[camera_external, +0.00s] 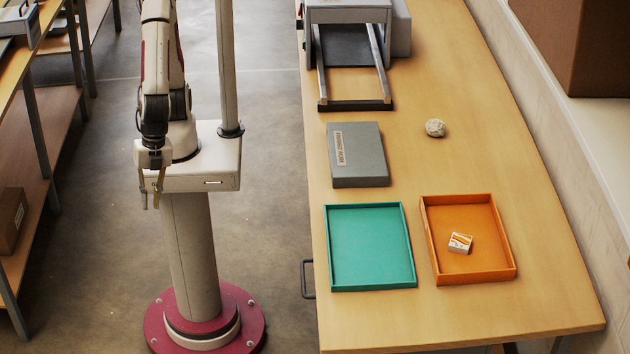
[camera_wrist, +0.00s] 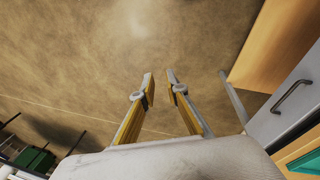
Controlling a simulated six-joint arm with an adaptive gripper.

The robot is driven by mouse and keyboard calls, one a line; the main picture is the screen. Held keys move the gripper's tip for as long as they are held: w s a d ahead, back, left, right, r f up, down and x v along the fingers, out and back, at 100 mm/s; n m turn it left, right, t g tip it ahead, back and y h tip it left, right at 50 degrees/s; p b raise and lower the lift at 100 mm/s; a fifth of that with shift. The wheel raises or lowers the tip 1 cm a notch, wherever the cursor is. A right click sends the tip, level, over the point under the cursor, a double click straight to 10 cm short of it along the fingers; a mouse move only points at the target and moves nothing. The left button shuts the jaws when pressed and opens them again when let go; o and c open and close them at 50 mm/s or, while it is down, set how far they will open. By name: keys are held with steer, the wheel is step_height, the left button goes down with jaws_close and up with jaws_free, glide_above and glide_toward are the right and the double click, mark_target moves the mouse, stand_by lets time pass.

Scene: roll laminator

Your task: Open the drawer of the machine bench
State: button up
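The machine bench (camera_external: 470,120) has a wooden top and stands right of my arm. The drawer's dark bar handle (camera_external: 308,279) sticks out past the bench's left edge, beside the teal tray. No drawer box shows past that edge, so the drawer looks shut. In the wrist view the grey drawer front (camera_wrist: 268,124) and its handle (camera_wrist: 291,97) are at the right. My gripper (camera_external: 150,202) hangs over the floor, left of the bench and well apart from the handle. In the wrist view its two fingers (camera_wrist: 160,82) are apart with nothing between them.
Shelving (camera_external: 45,150) stands far left.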

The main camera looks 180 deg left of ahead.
steer(key=w+f+n, duration=0.4)
steer(key=w+f, duration=0.3)
steer(key=w, duration=0.1)
steer(key=w+a+f+n+t+y, duration=0.1)
steer(key=w+a+f+n, duration=0.35)
steer(key=f, duration=0.25)
steer(key=w+a+f+n+t+y, duration=0.2)
steer(key=w+a+f+n, duration=0.1)
steer(key=w+f, duration=0.35)
steer(key=n+g+y, duration=0.5)
steer(key=n+y, duration=0.9)
steer(key=n, duration=0.7)
glide_toward(303, 281)
steer(key=a+f, duration=0.1)
steer(key=a, duration=0.1)
steer(key=shift+s+f, duration=0.15)
steer(key=shift+s, duration=0.05)
steer(key=shift+a, duration=0.2)
steer(key=shift+x, duration=3.8)
